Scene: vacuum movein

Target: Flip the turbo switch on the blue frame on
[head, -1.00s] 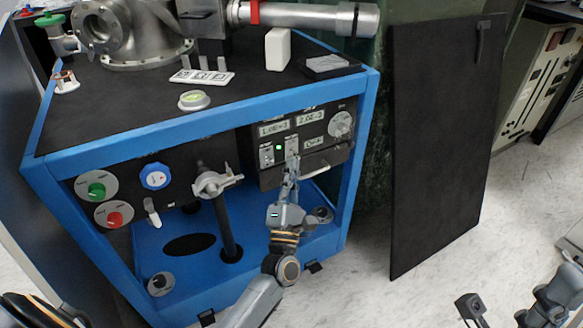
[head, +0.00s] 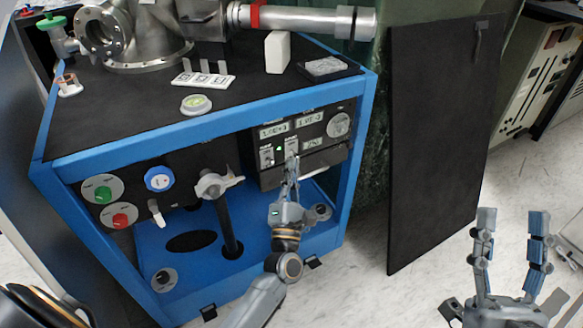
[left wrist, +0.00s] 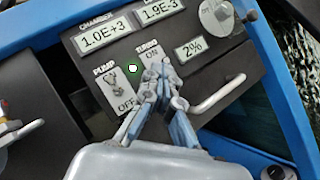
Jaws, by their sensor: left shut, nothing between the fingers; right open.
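The blue frame (head: 357,150) holds a black control panel with a turbo switch plate (left wrist: 152,48), labelled TURBO and ON, in its middle. The switch lever is hidden behind my left fingers. My left gripper (head: 292,160) is shut and empty, its fingertips at the turbo plate, also in the left wrist view (left wrist: 160,74). I cannot tell whether they touch it. Beside it on the left is the pump switch (left wrist: 114,86). A small lamp (left wrist: 132,68) is lit between the plates. A readout (left wrist: 190,48) shows 2%. My right gripper (head: 513,213) is open and empty at the lower right.
A bar handle (left wrist: 219,92) crosses the panel's lower right. Left of the panel are a valve with a grey handle (head: 212,184), a blue knob (head: 159,179), and green (head: 103,194) and red (head: 121,219) buttons. A black board (head: 437,150) leans to the right over open floor.

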